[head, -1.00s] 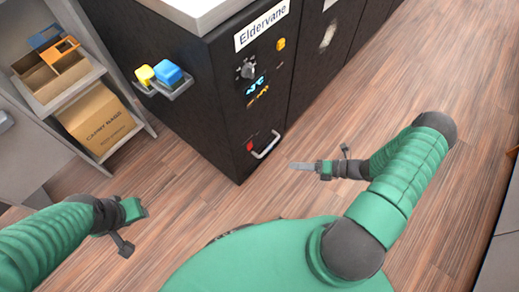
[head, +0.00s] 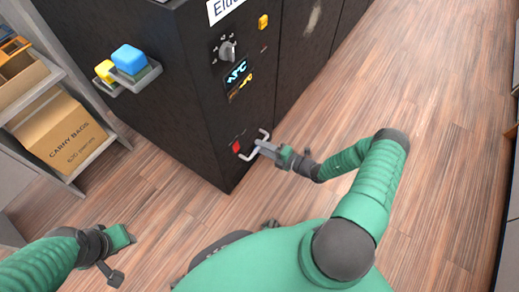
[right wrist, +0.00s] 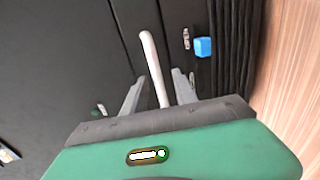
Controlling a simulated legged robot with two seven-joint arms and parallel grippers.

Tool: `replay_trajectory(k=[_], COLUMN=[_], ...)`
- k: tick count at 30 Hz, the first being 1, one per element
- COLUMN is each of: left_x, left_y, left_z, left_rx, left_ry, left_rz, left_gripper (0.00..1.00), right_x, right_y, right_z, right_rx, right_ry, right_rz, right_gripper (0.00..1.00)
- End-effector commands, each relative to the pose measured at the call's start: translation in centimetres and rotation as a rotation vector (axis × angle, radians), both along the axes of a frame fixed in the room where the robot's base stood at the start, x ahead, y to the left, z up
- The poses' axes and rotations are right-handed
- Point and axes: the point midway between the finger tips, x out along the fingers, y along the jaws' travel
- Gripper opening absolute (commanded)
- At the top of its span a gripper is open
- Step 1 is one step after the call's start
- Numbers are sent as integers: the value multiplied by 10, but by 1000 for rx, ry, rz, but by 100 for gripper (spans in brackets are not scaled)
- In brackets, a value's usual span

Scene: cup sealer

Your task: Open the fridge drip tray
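The black fridge cabinet (head: 165,105) has a pale bar handle (head: 247,155) low on its front, beside a small red patch. I take this as the drip tray's handle; the tray itself is not distinguishable. My right gripper (head: 262,147) is at the handle. In the right wrist view the pale handle (right wrist: 152,65) stands between the two grey fingers of the right gripper (right wrist: 156,92), with a visible gap on the finger sides, so the gripper is open around it. My left gripper (head: 122,254) is open and empty above the floor at the lower left.
A side holder on the cabinet carries a blue block (head: 128,59) and a yellow one (head: 104,71). A knob (head: 227,50) and yellow button (head: 263,21) are above the handle. Shelving with a cardboard box (head: 62,135) stands at left. The wooden floor (head: 440,140) at right is clear.

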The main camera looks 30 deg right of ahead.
Motion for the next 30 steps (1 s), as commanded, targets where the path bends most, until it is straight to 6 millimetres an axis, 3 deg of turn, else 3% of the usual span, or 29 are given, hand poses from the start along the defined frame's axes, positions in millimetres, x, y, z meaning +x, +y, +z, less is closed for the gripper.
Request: replay_trajectory(k=[4, 12, 20, 30], left_x=[0, 0, 0, 0], left_y=[0, 0, 0, 0], left_z=[-8, -7, -7, -8], left_rx=[0, 0, 0, 0], left_ry=[0, 0, 0, 0], left_rz=[0, 0, 0, 0], left_gripper=[36, 36, 36, 36], right_x=[13, 15, 15, 15], right_y=[5, 6, 6, 6], right_z=[-4, -3, -3, -4], right_rx=[-1, -1, -1, -1], right_ry=[0, 0, 1, 3], right_rz=[0, 0, 0, 1], right_gripper=[34, 34, 0, 0])
